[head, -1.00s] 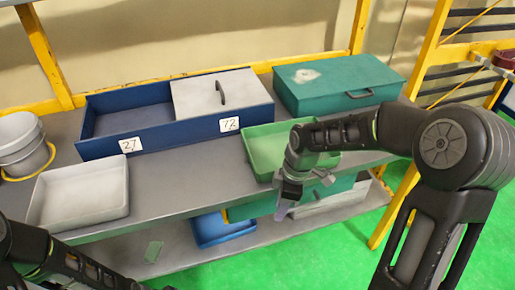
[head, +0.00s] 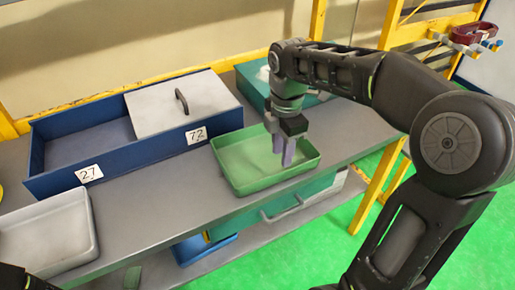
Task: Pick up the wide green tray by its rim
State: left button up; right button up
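The wide green tray (head: 243,172) is a shallow, light green, empty tray on the grey bench top, right of the middle. My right gripper (head: 286,160) points down over the tray's right part, its purple-grey fingers in front of the tray's inside and far right rim. I cannot tell whether the fingers touch the rim, and the gap between them is hard to see. Only a dark piece of my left arm shows at the bottom left corner; its gripper is out of the picture.
A blue box (head: 112,160) labelled 27 and 72, with a grey handled lid (head: 183,102), stands behind and left of the tray. A dark green case (head: 254,88) stands behind it, partly hidden by my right arm. A pale grey tray (head: 48,236) lies front left. Bare bench (head: 150,200) lies between the trays.

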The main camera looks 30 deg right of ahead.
jog(key=shift+s+r, duration=0.15)
jog(key=shift+s, duration=0.1)
jog(key=shift+w+f, duration=0.1)
jog(key=shift+f, duration=1.25)
jog(key=shift+f, duration=0.1)
notch_tip(320, 180, down, 5)
jog(key=shift+f+p, duration=0.1)
jog(key=shift+p, duration=0.25)
jog(key=shift+c, duration=0.5)
grip_shut()
dwell(0.4)
